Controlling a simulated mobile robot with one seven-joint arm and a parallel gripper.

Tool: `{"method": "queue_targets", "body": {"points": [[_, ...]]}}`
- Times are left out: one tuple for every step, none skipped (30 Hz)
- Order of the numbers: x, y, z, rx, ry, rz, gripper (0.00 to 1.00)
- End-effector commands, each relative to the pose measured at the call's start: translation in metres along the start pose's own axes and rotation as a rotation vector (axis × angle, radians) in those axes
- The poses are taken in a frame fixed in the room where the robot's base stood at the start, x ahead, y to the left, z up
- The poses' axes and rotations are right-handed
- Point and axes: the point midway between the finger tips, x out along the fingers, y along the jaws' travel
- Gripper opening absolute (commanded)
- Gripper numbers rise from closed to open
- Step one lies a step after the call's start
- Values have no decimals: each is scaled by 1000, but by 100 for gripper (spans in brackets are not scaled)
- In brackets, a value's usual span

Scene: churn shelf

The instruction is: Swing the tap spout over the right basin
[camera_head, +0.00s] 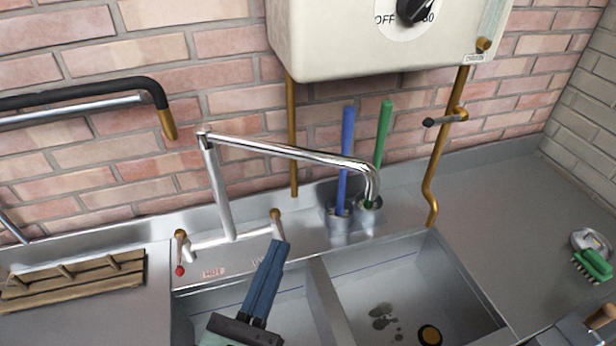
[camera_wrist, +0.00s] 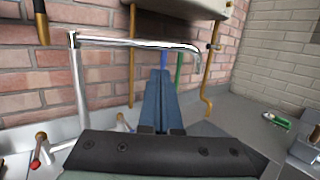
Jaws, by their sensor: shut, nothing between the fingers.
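The chrome tap has an upright column (camera_head: 218,190) and a long spout (camera_head: 290,152) that reaches right and bends down at its end. The spout's outlet appears level with the brush cups behind the right basin (camera_head: 395,285); its exact depth is hard to tell. The spout also shows in the wrist view (camera_wrist: 135,43). My gripper (camera_head: 280,243) is shut and empty, its blue fingers over the left basin (camera_head: 205,305). Its fingertips are below the spout and close to the right tap handle (camera_head: 276,217); whether they touch is unclear. In the wrist view my gripper (camera_wrist: 157,75) points toward the wall, below the spout.
Blue (camera_head: 346,155) and green (camera_head: 383,135) handles stand in cups behind the basins. A white heater (camera_head: 380,45) and copper pipes (camera_head: 437,160) are on the brick wall. A wooden rack (camera_head: 75,280) lies left, a green brush (camera_head: 592,265) right. A divider (camera_head: 325,300) separates the basins.

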Motion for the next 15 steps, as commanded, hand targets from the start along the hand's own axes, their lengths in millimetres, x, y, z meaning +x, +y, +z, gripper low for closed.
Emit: {"method": "queue_targets", "body": {"points": [[7, -1, 3, 0, -3, -3, 0], [11, -1, 4, 1, -3, -4, 0], [18, -1, 5, 0, -4, -5, 0], [23, -2, 5, 1, -5, -5, 0], [29, -2, 6, 2, -5, -5, 0], [37, -2, 6, 1, -5, -6, 0], [44, -2, 6, 2, -5, -6, 0], [51, -2, 6, 3, -5, -6, 0], [59, -2, 6, 3, -5, -5, 0], [65, -2, 6, 4, -5, -5, 0], [72, -2, 6, 4, -4, -6, 0], [80, -2, 6, 4, -5, -5, 0], [86, -2, 6, 5, -4, -4, 0], [92, -2, 6, 5, -4, -5, 0], [99, -2, 6, 5, -5, -6, 0]]}}
